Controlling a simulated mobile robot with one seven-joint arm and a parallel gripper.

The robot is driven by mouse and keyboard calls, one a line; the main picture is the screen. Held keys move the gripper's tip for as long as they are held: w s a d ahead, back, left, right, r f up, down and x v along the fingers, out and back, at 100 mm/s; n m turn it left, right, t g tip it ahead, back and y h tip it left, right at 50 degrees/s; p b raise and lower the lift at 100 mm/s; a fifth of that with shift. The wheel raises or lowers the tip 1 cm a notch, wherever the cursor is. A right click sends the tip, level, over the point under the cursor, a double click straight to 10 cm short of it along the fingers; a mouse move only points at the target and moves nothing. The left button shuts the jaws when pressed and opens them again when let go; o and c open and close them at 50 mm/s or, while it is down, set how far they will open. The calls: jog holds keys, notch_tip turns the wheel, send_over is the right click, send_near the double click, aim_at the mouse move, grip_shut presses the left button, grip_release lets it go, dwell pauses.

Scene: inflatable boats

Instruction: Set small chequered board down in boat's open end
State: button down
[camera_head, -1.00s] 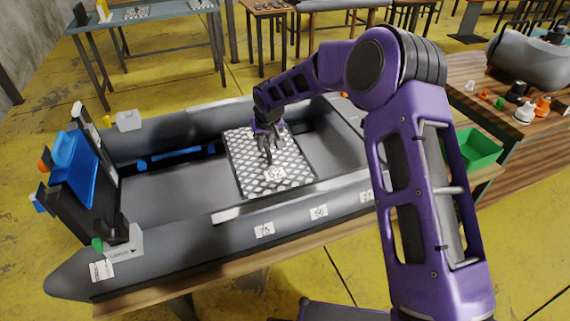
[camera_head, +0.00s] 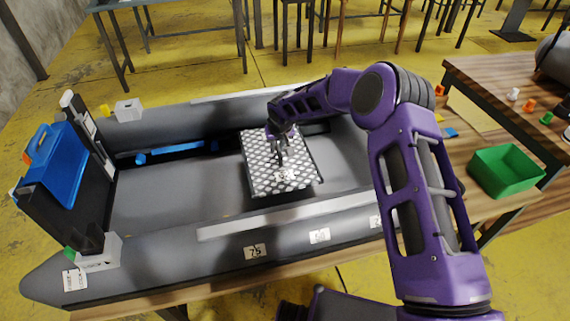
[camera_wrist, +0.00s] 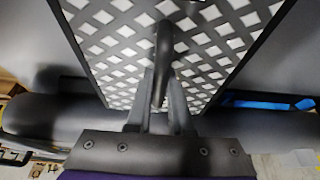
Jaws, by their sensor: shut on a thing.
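The small chequered board (camera_head: 266,172) is a grey and white plate with a dark edge and a number label near its front. It is over the inside of the grey inflatable boat (camera_head: 170,190), between the two side tubes. My gripper (camera_head: 280,160) is above the board. In the wrist view my gripper (camera_wrist: 162,100) is shut on a dark curved handle on the board (camera_wrist: 120,50), which fills the upper middle. I cannot tell whether the board touches the boat's floor. The boat's right part is partly hidden behind my arm.
A blue and black motor-like block (camera_head: 60,165) stands at the boat's left end. A blue bar (camera_head: 180,152) lies along the far tube. A green bin (camera_head: 505,170) stands on the wooden table at right. Boat floor left of the board is clear.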

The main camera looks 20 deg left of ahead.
aim_at(277, 162)
notch_tip(277, 162, down, 7)
jog(key=shift+f, duration=0.1)
jog(key=c, duration=0.8)
grip_release()
jog(key=v, duration=1.2)
jog(key=shift+p, duration=0.35)
